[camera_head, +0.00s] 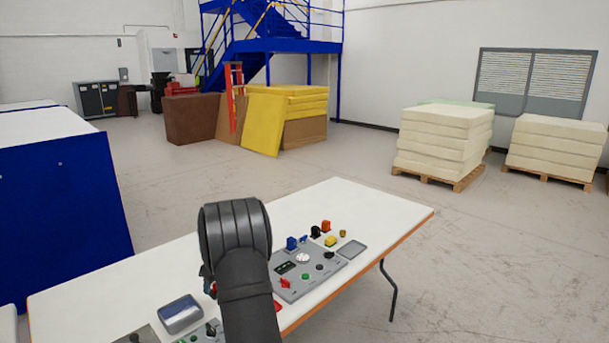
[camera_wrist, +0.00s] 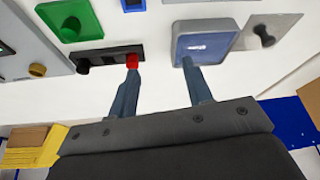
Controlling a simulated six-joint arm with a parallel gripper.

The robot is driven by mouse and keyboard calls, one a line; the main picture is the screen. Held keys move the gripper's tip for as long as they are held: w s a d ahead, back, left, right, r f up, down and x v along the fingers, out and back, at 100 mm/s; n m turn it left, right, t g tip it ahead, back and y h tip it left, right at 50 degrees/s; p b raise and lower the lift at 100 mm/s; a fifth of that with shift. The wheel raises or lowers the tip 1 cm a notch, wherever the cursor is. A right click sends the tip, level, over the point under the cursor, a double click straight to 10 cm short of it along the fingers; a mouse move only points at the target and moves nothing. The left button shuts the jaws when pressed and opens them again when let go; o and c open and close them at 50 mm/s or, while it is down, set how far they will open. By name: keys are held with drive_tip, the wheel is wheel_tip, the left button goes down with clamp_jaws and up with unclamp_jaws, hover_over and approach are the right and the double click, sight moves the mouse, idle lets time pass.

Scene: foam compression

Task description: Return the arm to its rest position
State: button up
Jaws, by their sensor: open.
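My arm (camera_head: 236,237) rises from the bottom of the head view, over the white table (camera_head: 160,268), and hides my gripper there. In the wrist view my gripper (camera_wrist: 162,68) is open, its two fingers apart with nothing between them but white table. The left fingertip shows next to a red knob (camera_wrist: 132,62) on a dark block. The right fingertip overlaps the edge of a grey-blue tray (camera_wrist: 207,44). I cannot tell whether either finger touches these things.
A grey control panel (camera_head: 306,272) with buttons and several small coloured parts lies right of my arm. A metallic tray (camera_head: 180,314) lies to the left. A blue cabinet (camera_head: 60,200) stands behind the table's left side. Foam stacks (camera_head: 445,140) stand on pallets farther back.

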drive_tip(key=shift+n, duration=0.3)
drive_tip(key=a+f, duration=0.2)
drive_tip(key=a, duration=0.2)
drive_tip(key=s+a+f, duration=0.1)
drive_tip(key=a+f, duration=0.1)
drive_tip(key=a, duration=0.2)
drive_tip(key=a+f, duration=0.1)
drive_tip(key=a, duration=0.3)
drive_tip(key=shift+s+a+f, duration=0.15)
drive_tip(key=shift+s+f, duration=0.2)
drive_tip(key=shift+f, duration=0.05)
